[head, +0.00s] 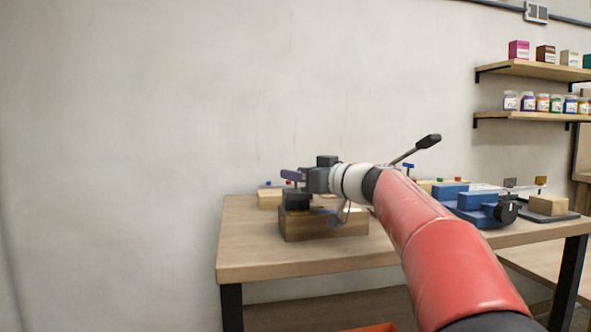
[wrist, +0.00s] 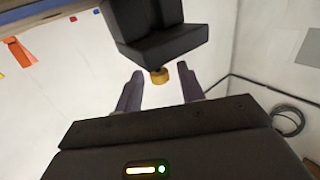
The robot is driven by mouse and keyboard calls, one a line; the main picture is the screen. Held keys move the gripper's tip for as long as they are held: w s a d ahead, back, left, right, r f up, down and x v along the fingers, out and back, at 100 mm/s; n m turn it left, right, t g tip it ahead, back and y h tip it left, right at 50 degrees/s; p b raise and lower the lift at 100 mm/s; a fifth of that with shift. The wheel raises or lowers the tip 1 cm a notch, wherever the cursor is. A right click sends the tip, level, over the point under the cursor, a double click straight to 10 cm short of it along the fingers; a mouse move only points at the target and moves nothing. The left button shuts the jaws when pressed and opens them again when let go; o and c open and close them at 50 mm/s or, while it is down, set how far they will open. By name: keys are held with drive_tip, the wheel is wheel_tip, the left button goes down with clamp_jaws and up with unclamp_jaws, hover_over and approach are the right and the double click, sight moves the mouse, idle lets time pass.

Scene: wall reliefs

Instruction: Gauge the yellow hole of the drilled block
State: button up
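A wooden block (head: 318,226) sits near the left end of the table, partly behind my arm. A black block (head: 297,201) stands on or just above it; I cannot tell which. In the wrist view, a dark block (wrist: 162,48) carries a small yellow-brass knob (wrist: 159,76). My gripper (wrist: 158,78) is open, its two purple-grey fingers on either side of the knob with gaps showing. In the head view my gripper (head: 291,177) points left above the black block. No yellow hole is visible, and I cannot tell which piece is the drilled block.
The table (head: 255,262) holds blue fixtures (head: 478,200) and a pale wooden block (head: 548,205) on the right. Another pale block (head: 269,198) stands behind the wooden block. Shelves (head: 530,118) with jars and boxes hang at upper right. The table's left front corner is clear.

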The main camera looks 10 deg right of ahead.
drive_tip(key=shift+w+a, duration=0.35)
drive_tip(key=shift+w, duration=0.15)
drive_tip(key=shift+c, duration=0.2)
clamp_jaws()
drive_tip(key=shift+r, duration=0.95)
